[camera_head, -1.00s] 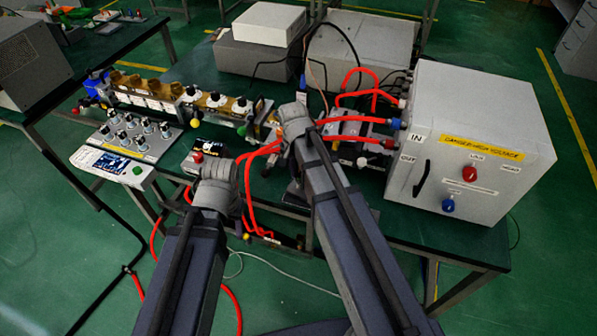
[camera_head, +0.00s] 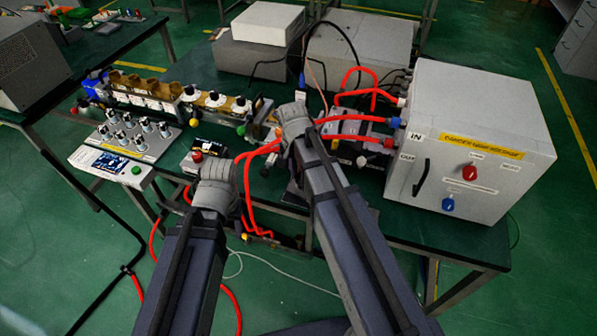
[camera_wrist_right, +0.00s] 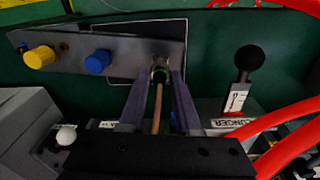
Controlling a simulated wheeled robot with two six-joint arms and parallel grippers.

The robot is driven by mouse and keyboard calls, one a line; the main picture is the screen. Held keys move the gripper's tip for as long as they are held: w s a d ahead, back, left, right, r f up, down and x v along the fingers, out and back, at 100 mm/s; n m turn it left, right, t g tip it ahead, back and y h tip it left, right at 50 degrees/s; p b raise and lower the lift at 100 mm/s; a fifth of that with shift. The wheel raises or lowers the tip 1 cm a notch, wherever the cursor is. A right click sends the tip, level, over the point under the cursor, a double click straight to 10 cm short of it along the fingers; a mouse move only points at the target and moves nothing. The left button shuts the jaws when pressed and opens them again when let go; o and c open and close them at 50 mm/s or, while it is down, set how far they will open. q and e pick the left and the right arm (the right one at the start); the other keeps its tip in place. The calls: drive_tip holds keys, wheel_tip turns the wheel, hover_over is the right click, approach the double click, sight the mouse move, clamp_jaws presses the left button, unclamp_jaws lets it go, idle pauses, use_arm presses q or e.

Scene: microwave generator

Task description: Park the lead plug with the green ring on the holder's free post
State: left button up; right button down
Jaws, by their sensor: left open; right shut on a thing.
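The lead plug with the green ring (camera_wrist_right: 160,73) is between the fingers of my right gripper (camera_wrist_right: 161,80) in the right wrist view. The gripper is shut on it, and a brown lead runs from it toward the camera. The plug is over the right end of the grey holder plate (camera_wrist_right: 125,52); I cannot tell if it is seated on a post or held above. A yellow plug (camera_wrist_right: 39,57) and a blue plug (camera_wrist_right: 97,62) stand on the same plate. In the head view, my left gripper (camera_head: 210,147) is open but mostly hidden behind its wrist.
A black ball-topped lever (camera_wrist_right: 249,60) stands right of the holder, with thick red hoses (camera_wrist_right: 270,125) nearby. A white ball knob (camera_wrist_right: 66,135) is at lower left. The large grey high-voltage box (camera_head: 470,140) stands right of my right arm. A knob panel (camera_head: 125,140) lies left.

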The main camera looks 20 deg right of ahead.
sight(298, 172)
drive_tip(key=shift+f+b, duration=0.95)
drive_tip(key=shift+b, duration=0.05)
idle(0.6)
drive_tip(key=c, duration=0.5)
unclamp_jaws()
drive_tip(key=shift+c, duration=0.2)
drive_tip(key=r+p, duration=0.8)
drive_tip(key=shift+a, duration=0.2)
drive_tip(key=shift+s+a+f, duration=0.1)
drive_tip(key=shift+f, duration=0.05)
drive_tip(key=s+a+n, duration=1)
drive_tip(key=s+n, duration=0.2)
drive_tip(key=s, duration=0.2)
